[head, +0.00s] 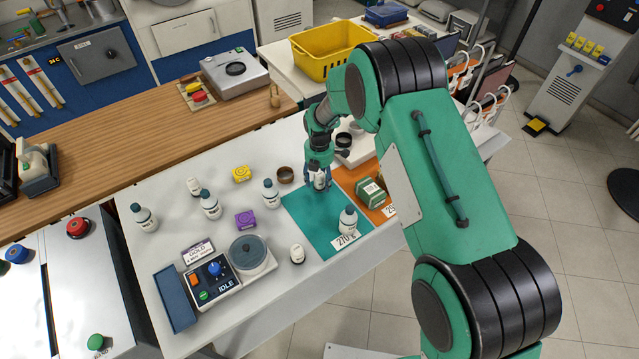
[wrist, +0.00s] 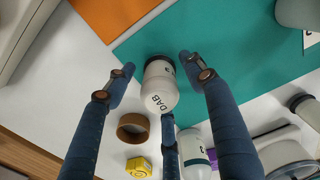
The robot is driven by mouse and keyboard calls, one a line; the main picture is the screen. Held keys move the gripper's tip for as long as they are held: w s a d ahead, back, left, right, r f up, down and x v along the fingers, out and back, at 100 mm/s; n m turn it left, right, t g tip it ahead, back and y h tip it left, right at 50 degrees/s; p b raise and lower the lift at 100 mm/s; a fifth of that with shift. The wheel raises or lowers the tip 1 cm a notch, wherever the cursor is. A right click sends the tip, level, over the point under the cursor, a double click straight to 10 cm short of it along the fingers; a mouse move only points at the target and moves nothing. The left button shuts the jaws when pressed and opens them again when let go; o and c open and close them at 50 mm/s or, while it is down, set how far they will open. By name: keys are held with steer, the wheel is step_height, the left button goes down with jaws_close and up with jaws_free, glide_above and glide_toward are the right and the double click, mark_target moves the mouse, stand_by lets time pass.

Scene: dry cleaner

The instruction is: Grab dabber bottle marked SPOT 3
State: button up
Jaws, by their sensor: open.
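A small pale bottle lettered DAB (wrist: 160,88) stands between the fingers of my gripper (wrist: 160,78) in the wrist view. A dark mark on its side is too partly turned to read as a number. My gripper (head: 319,178) is open around the bottle, low over the teal mat; gaps show between the bottle and the side fingers.
The teal mat (head: 300,209) carries a 270 card (head: 345,240). An orange mat with a green box (head: 371,192) lies right of it. A brown ring (head: 285,174), yellow block (head: 241,174), purple block (head: 245,219) and a device reading IDLE (head: 215,282) stand left.

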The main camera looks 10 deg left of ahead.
steer(key=c, duration=1.3)
steer(key=shift+r, duration=0.1)
steer(key=shift+r+p, duration=0.45)
steer(key=shift+r, duration=4.5)
